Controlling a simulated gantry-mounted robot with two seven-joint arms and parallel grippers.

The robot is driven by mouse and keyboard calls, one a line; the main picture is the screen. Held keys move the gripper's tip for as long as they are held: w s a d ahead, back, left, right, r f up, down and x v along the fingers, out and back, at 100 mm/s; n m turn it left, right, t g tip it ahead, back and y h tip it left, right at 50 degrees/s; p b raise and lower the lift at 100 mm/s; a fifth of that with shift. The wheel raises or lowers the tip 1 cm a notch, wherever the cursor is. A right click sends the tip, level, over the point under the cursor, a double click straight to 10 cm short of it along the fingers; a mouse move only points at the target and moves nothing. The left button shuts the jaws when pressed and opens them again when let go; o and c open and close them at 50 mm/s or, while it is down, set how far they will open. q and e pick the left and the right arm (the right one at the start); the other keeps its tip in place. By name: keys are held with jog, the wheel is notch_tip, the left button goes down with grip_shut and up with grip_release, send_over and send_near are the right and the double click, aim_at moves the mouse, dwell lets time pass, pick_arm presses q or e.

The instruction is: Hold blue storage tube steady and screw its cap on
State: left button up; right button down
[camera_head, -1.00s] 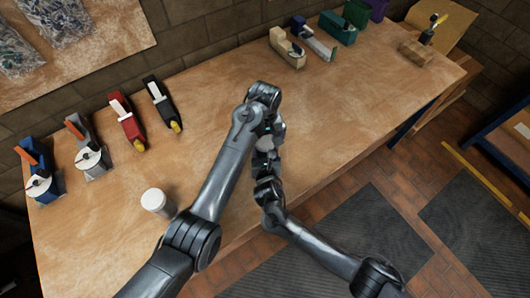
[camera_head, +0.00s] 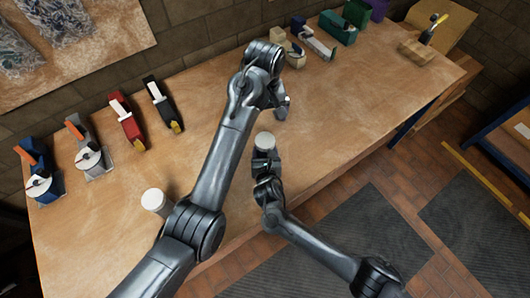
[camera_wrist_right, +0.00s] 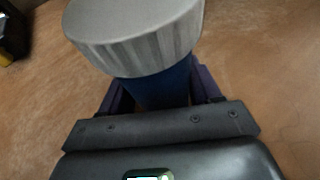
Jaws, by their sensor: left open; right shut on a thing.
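The blue storage tube (camera_wrist_right: 160,88) stands between the jaws of my right gripper in the right wrist view. Its grey ribbed cap (camera_wrist_right: 135,35) sits on top of it; I cannot tell how tightly. In the head view the cap (camera_head: 265,141) shows as a pale disc just beyond my right gripper (camera_head: 265,158), which is shut on the tube. The tube's lower part is hidden. My left gripper (camera_head: 281,108) is open and empty, apart from the cap and on its far side, over the bench.
The wooden workbench (camera_head: 340,130) is clear to the right of the arms. A white-topped cylinder (camera_head: 155,200) stands left of my left arm.

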jog(key=shift+c, duration=0.7)
grip_release()
jog(key=shift+s+r, duration=0.2)
jog(key=shift+s, duration=0.15)
jog(key=p+v, duration=0.3)
jog(key=v, duration=0.7)
jog(key=shift+f+p, duration=0.1)
jog(key=shift+p, duration=0.2)
